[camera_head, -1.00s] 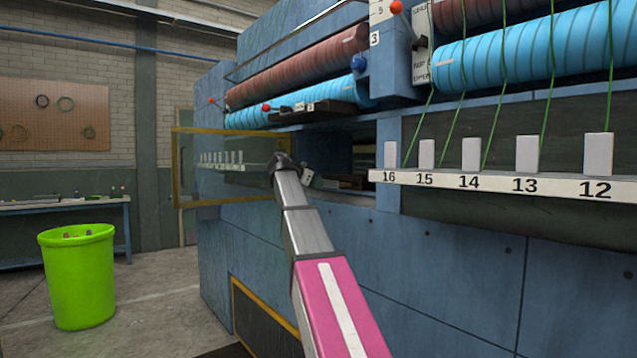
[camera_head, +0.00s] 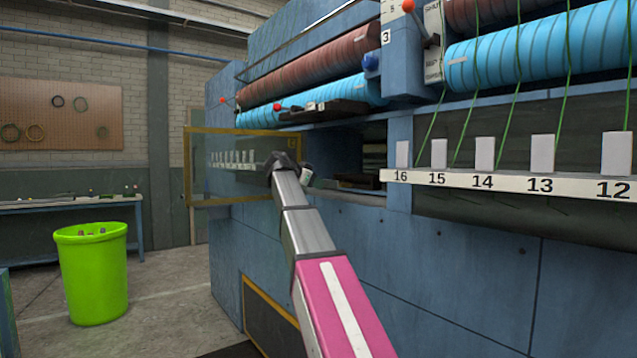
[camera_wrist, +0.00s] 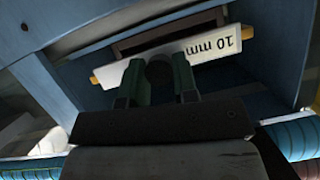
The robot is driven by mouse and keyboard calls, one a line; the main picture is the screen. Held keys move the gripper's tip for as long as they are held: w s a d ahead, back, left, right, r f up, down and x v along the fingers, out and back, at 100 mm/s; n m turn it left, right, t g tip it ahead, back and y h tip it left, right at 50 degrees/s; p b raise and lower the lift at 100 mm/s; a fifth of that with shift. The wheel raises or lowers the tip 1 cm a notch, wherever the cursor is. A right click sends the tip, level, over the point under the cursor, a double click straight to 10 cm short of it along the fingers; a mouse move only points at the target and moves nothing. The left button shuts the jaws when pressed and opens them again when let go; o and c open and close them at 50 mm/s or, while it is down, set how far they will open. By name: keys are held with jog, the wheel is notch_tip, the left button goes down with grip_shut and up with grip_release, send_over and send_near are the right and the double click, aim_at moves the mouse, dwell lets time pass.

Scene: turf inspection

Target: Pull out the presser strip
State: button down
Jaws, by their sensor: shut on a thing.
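The presser strip (camera_wrist: 205,48) is a white bar marked "10 mm" with yellowish ends, seen in the wrist view. It lies in front of a dark slot (camera_wrist: 140,44) framed by blue panels. My gripper (camera_wrist: 158,72) is shut on the middle of the strip, with one green finger on each side. In the head view my gripper (camera_head: 290,168) is at the machine's open bay, left of the numbered rail. A small white piece beside it, likely the strip, is mostly hidden by my wrist. I cannot tell if the strip still touches the slot.
The blue machine (camera_head: 450,260) fills the right side. The numbered white rail (camera_head: 510,182) juts out right of my arm. A yellow-framed clear panel (camera_head: 235,195) stands open left of my gripper. A green bin (camera_head: 92,280) stands on open floor at left, before a workbench (camera_head: 70,203).

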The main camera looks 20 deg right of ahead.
jog(key=shift+s+a, duration=0.25)
jog(key=shift+a, duration=0.35)
jog(key=shift+s+a, duration=0.2)
jog(key=shift+a, duration=0.4)
jog(key=a+f+n+t+y, duration=0.2)
jog(key=a+f+n+y, duration=0.1)
jog(key=f, duration=0.4)
jog(key=w+a+f+n+t+y, duration=0.1)
jog(key=a+f+n+t+y, duration=0.1)
jog(key=f+n+y, duration=0.3)
jog(key=a+f+n+t+y, duration=0.3)
jog(key=f+n+t+y, duration=0.1)
jog(key=f, duration=0.5)
jog(key=shift+w+a+f+n, duration=0.3)
jog(key=shift+f+n, duration=0.05)
jog(key=shift+n, duration=0.25)
